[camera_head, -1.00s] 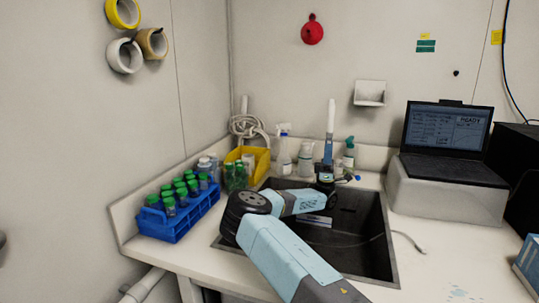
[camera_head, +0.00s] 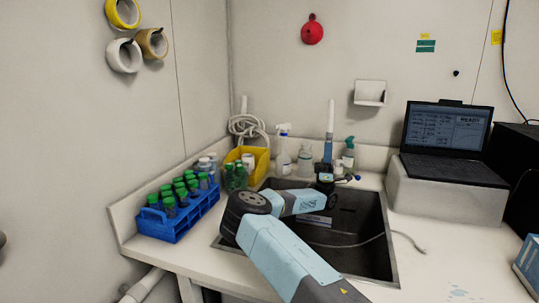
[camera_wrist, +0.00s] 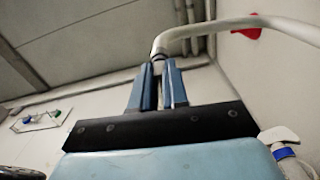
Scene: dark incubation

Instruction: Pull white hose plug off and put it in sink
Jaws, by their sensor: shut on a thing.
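My gripper (camera_head: 328,150) points upward at the back of the dark sink (camera_head: 392,262). In the wrist view its two blue fingers (camera_wrist: 158,88) are nearly closed, with a narrow pale thing between them. I take this to be the white hose plug, but the fingers hide most of it. The curved white pipe (camera_wrist: 215,28) comes from the right and bends down to a greyish end just above the fingertips. In the head view its white upright part (camera_head: 331,116) shows straight above my gripper. I cannot tell whether plug and pipe are still joined.
A blue rack (camera_head: 172,228) of green-capped bottles stands left of the sink. A yellow bin (camera_head: 261,160), a spray bottle (camera_head: 283,155) and other bottles line the back. A laptop (camera_head: 447,135) sits on a white block at right. A thin grey hose (camera_head: 352,245) crosses the sink.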

